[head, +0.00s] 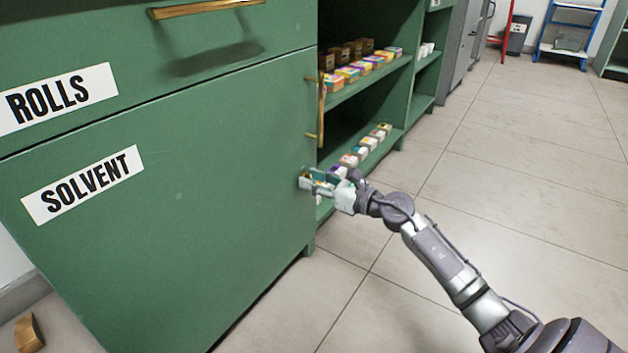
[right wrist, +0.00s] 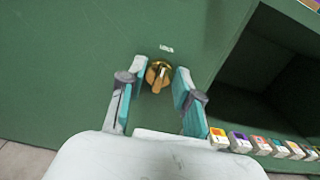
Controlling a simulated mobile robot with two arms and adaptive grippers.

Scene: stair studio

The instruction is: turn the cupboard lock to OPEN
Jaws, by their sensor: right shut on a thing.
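The green cupboard (head: 200,190) with a SOLVENT label (head: 82,185) fills the left of the head view. The lock (right wrist: 158,76) is a brass-coloured round piece with a knob, seen in the right wrist view on the green door. A small white label (right wrist: 166,48), too small to read, sits just above it. In the head view the gripper hides the lock. My left gripper is not in view.
A drawer labelled ROLLS (head: 62,97) with a brass handle (head: 205,8) is above the door. Open green shelves (head: 372,88) with several small boxes stand right beside my right gripper. The tiled floor (head: 530,200) to the right is clear.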

